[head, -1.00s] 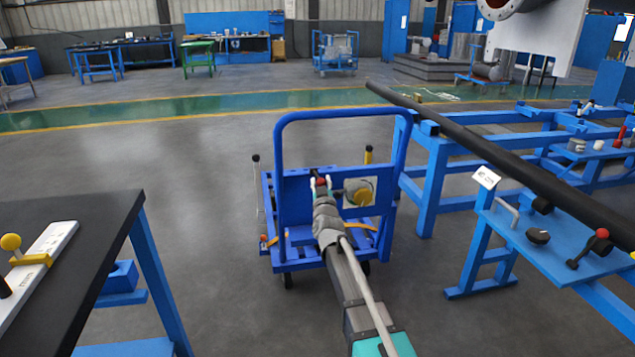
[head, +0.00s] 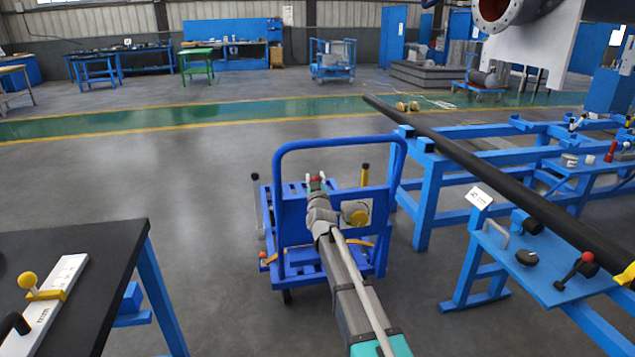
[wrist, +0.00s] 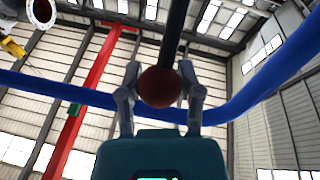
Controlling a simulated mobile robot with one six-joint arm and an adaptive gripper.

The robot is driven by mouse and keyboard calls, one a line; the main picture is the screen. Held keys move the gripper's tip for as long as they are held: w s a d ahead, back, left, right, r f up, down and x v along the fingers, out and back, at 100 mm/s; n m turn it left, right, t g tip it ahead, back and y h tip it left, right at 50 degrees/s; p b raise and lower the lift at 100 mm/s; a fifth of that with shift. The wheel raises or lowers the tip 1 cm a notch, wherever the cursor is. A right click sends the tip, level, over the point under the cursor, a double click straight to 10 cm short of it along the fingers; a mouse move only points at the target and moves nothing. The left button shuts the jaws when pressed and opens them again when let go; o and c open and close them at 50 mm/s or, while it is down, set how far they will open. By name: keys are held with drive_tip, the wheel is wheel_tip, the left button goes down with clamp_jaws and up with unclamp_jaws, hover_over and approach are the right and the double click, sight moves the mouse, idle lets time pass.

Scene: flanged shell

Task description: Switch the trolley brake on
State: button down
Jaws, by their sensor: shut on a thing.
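The blue trolley (head: 389,230) stands on the floor ahead, its tall push handle towards me. My gripper (head: 316,180) reaches to the trolley's panel, within the outline of the handle. In the wrist view my gripper (wrist: 160,90) is shut on a dark red ball knob (wrist: 160,87) at the end of a black lever rod (wrist: 176,28). The red knob also shows small between the fingers in the head view (head: 315,177). My wrist hides the lower lever and part of the panel. The frames do not show the brake's state.
A black-topped table (head: 75,245) is at the near left. A blue stand (head: 425,190) with a long black pipe (head: 480,165) is at the right. On the trolley are a yellow round part (head: 355,213) and a black-topped yellow post (head: 365,175).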

drive_tip(key=shift+w+a+r, duration=0.1)
drive_tip(key=shift+w+r, duration=0.15)
drive_tip(key=shift+w, duration=0.2)
drive_tip(key=shift+w+a+r, duration=0.1)
drive_tip(key=shift+w+r, duration=0.15)
drive_tip(key=shift+w, duration=0.2)
drive_tip(key=shift+p, duration=0.3)
drive_tip(key=shift+a, duration=0.1)
idle(0.4)
drive_tip(key=shift+c, duration=1.3)
unclamp_jaws()
drive_tip(key=shift+f, duration=0.1)
